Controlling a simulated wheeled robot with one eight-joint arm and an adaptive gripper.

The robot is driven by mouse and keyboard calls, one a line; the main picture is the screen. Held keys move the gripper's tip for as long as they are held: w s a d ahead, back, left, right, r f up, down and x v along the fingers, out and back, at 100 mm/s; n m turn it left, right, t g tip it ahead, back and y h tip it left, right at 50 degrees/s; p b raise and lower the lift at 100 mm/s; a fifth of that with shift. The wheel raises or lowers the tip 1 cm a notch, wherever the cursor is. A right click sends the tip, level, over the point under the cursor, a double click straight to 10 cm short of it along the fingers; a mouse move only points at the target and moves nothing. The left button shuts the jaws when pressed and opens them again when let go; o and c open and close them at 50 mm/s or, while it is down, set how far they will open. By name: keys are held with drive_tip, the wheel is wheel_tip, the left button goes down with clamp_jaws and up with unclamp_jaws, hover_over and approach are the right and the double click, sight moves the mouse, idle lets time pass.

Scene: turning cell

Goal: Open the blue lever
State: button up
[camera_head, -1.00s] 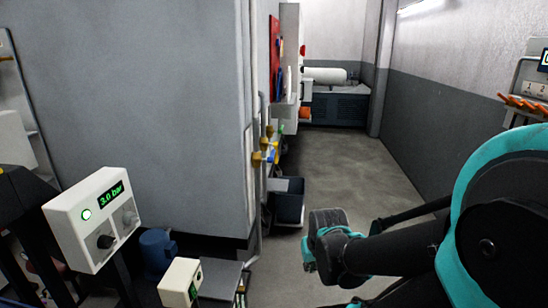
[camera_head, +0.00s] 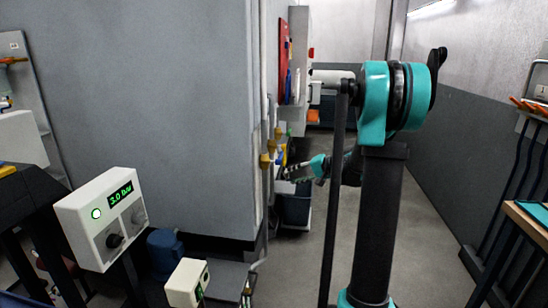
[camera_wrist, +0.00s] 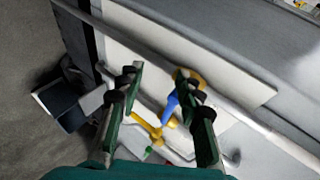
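The blue lever (camera_wrist: 170,108) shows in the wrist view on a yellow-brass valve body (camera_wrist: 192,78) on a pale pipe. It lies beyond and between the fingers of my gripper (camera_wrist: 158,82), nearer the right finger. The fingers are apart and nothing is held. I cannot tell how far the lever is from the fingertips. In the head view my gripper (camera_head: 303,172) is small, beside the valves at the corner of the grey cabinet, and the blue lever is hard to make out there.
A yellow lever (camera_wrist: 147,127) sits close to the blue one. A dark bin (camera_head: 294,207) stands on the floor below the valves. The large grey cabinet (camera_head: 150,110) is to the left. A workbench (camera_head: 530,222) stands at the right. The aisle floor is clear.

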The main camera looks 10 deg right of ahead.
sight(280, 158)
drive_tip(key=w+d+r+m+t+y, duration=0.2)
drive_tip(key=w+d+r+t+y, duration=0.1)
drive_tip(key=w+d, duration=0.55)
drive_tip(key=x, duration=1.9)
drive_tip(key=shift+w+f, duration=0.15)
drive_tip(key=shift+w, duration=0.05)
clamp_jaws()
